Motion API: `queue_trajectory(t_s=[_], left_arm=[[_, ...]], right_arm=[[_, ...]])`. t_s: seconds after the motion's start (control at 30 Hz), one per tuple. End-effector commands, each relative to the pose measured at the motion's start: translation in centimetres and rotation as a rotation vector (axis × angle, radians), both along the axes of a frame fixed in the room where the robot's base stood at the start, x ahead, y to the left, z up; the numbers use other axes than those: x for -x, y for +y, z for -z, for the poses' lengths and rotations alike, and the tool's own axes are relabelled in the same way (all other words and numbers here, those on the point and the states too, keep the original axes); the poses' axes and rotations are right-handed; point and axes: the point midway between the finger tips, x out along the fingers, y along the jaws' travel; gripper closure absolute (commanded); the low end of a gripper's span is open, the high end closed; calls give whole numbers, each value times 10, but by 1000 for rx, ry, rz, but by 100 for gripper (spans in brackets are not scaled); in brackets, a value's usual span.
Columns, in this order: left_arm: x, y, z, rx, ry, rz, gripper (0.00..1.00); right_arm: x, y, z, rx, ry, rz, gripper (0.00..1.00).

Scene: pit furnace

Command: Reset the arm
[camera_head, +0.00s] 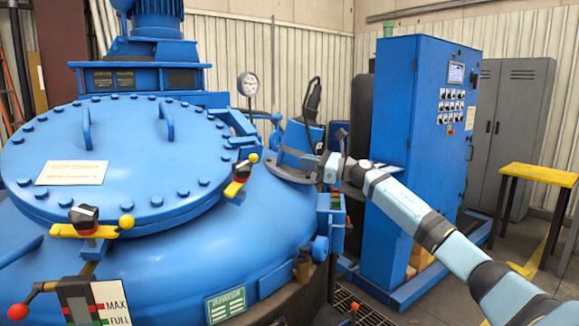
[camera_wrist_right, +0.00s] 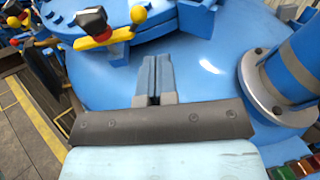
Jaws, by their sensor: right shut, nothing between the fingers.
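My right arm (camera_head: 440,235) reaches in from the lower right of the head view to the right flank of the big blue furnace (camera_head: 180,225). My right gripper (camera_head: 324,168) is beside the flanged blue pipe stub (camera_head: 296,150). In the right wrist view the gripper's two fingers (camera_wrist_right: 157,62) lie together, shut and empty, over the furnace's blue shell. The pipe stub with its grey flange (camera_wrist_right: 272,92) is to their right. A clamp with a yellow bar and black knob (camera_wrist_right: 100,35) is beyond them to the upper left. My left gripper is not in view.
A blue control cabinet (camera_head: 400,130) stands right of the furnace, close behind my right arm. A small button box (camera_head: 330,212) is just below the gripper. A yellow-topped table (camera_head: 540,174) and grey lockers (camera_head: 510,120) stand at the right.

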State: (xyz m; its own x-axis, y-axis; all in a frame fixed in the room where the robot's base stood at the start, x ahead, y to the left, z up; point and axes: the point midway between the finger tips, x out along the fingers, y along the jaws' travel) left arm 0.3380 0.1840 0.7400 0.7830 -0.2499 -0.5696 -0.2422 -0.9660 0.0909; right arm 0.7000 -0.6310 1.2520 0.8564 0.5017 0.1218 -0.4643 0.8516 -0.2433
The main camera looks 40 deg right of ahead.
Motion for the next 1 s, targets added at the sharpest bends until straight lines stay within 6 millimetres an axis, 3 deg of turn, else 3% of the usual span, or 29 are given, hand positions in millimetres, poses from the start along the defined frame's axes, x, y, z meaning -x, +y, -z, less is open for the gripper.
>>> queue_trajectory(t_s=[0.2,0.83,0.93,1.0], left_arm=[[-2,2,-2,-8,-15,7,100],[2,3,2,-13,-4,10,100],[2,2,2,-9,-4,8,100],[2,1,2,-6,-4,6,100]], right_arm=[[13,-12,2,1,2,0,100],[13,-12,3,-4,4,-1,100],[10,0,21,-56,28,-13,100],[5,19,47,-145,69,-29,100]])
